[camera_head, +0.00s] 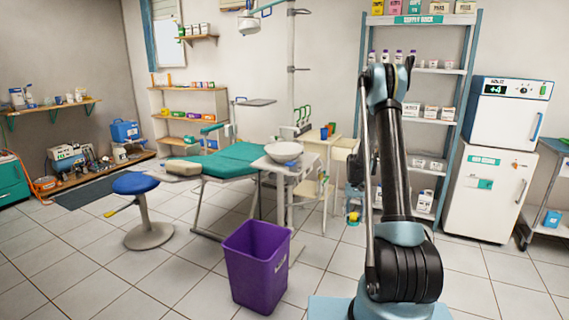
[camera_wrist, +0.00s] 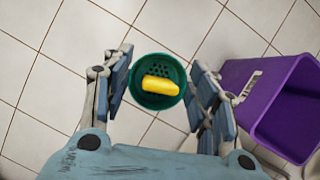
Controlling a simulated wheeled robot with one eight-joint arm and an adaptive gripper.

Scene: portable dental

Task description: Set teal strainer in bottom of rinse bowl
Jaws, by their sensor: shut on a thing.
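The teal strainer (camera_wrist: 145,100) is a round, dark green-teal cup with holes in its bottom, seen in the wrist view between the two fingers of my gripper (camera_wrist: 160,88). A yellow block-like piece (camera_wrist: 160,86) shows across its middle; I cannot tell if it is part of the strainer. My gripper is shut on the strainer and holds it over the tiled floor. In the head view my gripper (camera_head: 354,192) hangs low behind my arm, partly hidden, with a yellow spot below it. The rinse bowl (camera_head: 284,151) is white and stands beside the teal dental chair, left of my gripper.
A purple bin (camera_head: 257,265) stands on the floor in front of the bowl; it also shows at the right of the wrist view (camera_wrist: 250,85). A blue stool (camera_head: 137,184) and the dental chair (camera_head: 228,160) are left. Shelves and a white fridge (camera_head: 489,190) are right.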

